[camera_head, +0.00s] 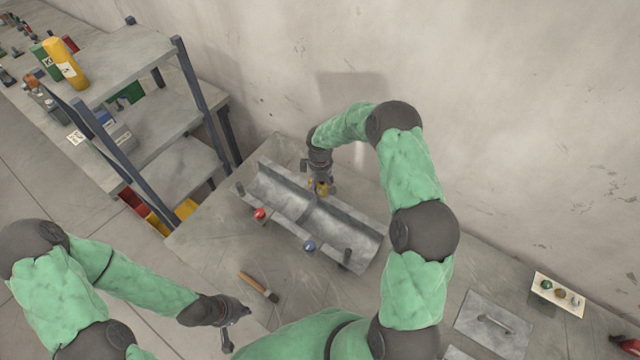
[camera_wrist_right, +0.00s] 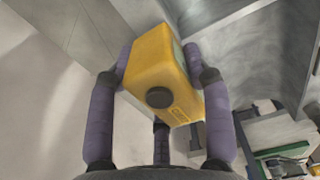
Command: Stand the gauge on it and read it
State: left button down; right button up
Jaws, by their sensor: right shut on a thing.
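The gauge (camera_wrist_right: 160,75) is a yellow box with a dark round knob, held between the fingers of my right gripper (camera_wrist_right: 160,80) in the right wrist view. In the head view the right gripper (camera_head: 320,186) is over the grey metal trough (camera_head: 350,225), near its back edge, with a bit of yellow between the fingers. I cannot tell whether the gauge touches the trough. The gauge's display is not readable. My left gripper (camera_head: 232,325) is low at the front left, apart from the trough; its fingers look spread and empty.
The trough has a red knob (camera_head: 260,213) and a blue knob (camera_head: 309,246) on its front side. A brush (camera_head: 259,287) lies in front of it. A metal plate with a handle (camera_head: 494,322) and a button panel (camera_head: 558,293) lie right. A shelf (camera_head: 150,110) stands left; a wall is behind.

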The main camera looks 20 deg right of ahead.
jog(key=shift+f, duration=0.25)
jog(key=o, duration=1.4)
notch_tip(320, 180, up, 12)
jog(key=shift+r, duration=0.1)
